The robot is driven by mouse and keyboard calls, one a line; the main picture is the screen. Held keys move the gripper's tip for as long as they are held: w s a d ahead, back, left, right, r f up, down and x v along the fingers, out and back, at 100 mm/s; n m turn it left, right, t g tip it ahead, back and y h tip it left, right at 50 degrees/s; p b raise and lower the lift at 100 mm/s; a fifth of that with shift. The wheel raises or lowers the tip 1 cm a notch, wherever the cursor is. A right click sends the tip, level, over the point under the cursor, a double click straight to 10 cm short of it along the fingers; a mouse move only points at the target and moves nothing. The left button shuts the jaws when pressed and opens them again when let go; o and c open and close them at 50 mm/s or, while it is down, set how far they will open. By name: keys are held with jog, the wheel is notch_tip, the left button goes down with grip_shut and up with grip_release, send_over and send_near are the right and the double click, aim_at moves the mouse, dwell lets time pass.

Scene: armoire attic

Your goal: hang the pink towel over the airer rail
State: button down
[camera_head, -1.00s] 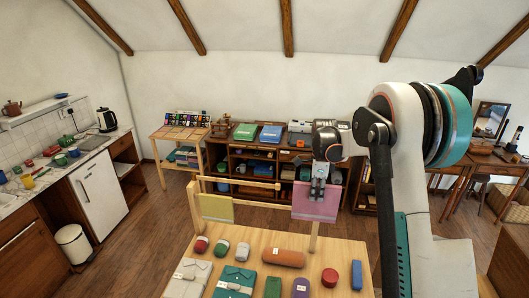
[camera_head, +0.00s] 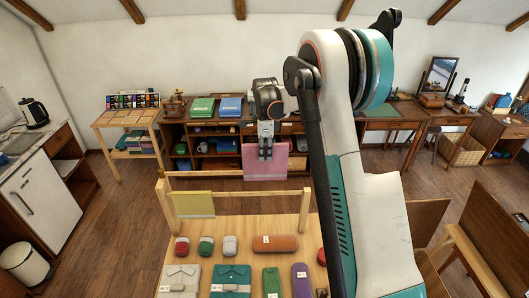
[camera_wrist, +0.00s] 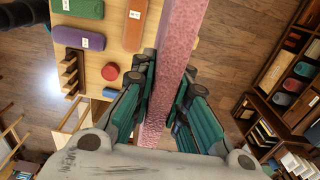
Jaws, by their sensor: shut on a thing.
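The pink towel (camera_head: 264,164) hangs flat from my gripper (camera_head: 266,143), whose fingers are shut on its top edge. In the wrist view the towel (camera_wrist: 178,55) runs as a narrow pink strip between the dark green fingers (camera_wrist: 163,105). The wooden airer (camera_head: 305,212) stands at the table's far edge, with a front rail (camera_head: 250,192) and a higher rail (camera_head: 205,173). In the head view the towel's lower edge appears above the front rail and overlaps the higher rail's right end. I cannot tell whether it touches either.
A yellow cloth (camera_head: 193,205) hangs on the airer's left part. Several cases and pouches, such as an orange case (camera_head: 275,243) and a teal pouch (camera_head: 230,279), lie on the table (camera_head: 200,257). A shelf unit (camera_head: 205,150) stands behind. Floor shows between them.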

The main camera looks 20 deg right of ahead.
aim_at(266, 164)
jog(key=shift+s+f+b, duration=0.1)
jog(key=shift+f+b, duration=2.25)
jog(key=shift+f, duration=0.55)
jog(key=shift+b, duration=0.7)
